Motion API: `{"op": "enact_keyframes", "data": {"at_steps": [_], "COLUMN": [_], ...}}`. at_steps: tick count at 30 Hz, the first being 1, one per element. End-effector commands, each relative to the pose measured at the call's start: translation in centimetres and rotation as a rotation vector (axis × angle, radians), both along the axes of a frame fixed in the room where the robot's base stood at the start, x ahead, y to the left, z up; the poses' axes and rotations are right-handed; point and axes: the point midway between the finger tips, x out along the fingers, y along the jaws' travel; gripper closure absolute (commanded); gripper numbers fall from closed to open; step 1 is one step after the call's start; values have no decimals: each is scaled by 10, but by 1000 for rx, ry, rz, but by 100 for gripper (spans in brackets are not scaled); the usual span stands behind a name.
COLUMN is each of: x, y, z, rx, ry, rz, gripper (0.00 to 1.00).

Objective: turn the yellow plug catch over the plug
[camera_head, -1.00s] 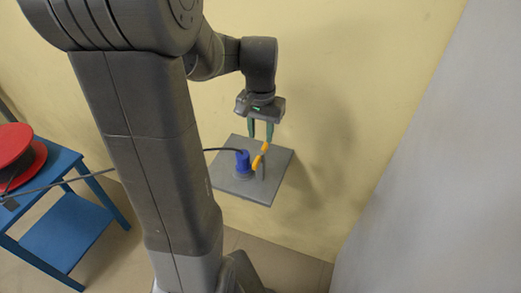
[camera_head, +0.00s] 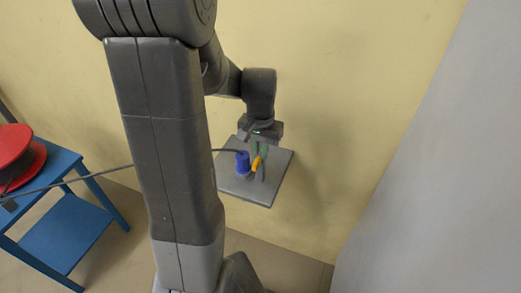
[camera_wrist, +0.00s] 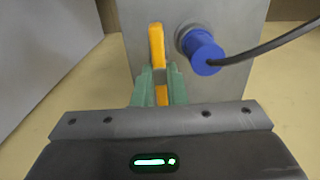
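The yellow plug catch (camera_wrist: 157,45) is a long bar on the grey socket plate (camera_head: 240,188). It stands beside the blue plug (camera_wrist: 203,50), not across it. In the head view the catch (camera_head: 257,164) is tilted, just right of the plug (camera_head: 243,164). My gripper (camera_wrist: 161,78) has its green fingers on both sides of the catch, close against it, and looks shut on it. In the head view my gripper (camera_head: 260,150) reaches down to the plate. The fingers hide part of the catch.
A black cable (camera_wrist: 265,47) runs from the plug, passing my arm in the head view. A blue table (camera_head: 65,235) with a red reel (camera_head: 17,150) stands at the left. The yellow wall is behind the plate, and a grey wall (camera_head: 430,180) rises at the right.

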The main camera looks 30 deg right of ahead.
Motion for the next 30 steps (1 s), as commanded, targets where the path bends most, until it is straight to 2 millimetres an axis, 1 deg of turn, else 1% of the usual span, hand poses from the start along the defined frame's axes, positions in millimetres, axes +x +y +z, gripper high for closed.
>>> {"op": "enact_keyframes", "data": {"at_steps": [8, 14, 20, 30], "x": [0, 0, 0, 0], "y": [0, 0, 0, 0], "z": [0, 1, 1, 1], "rx": [0, 0, 0, -1], "ry": [0, 0, 0, -1], "rz": [-18, -100, -251, -574], "gripper": [100, 100, 100, 100]}}
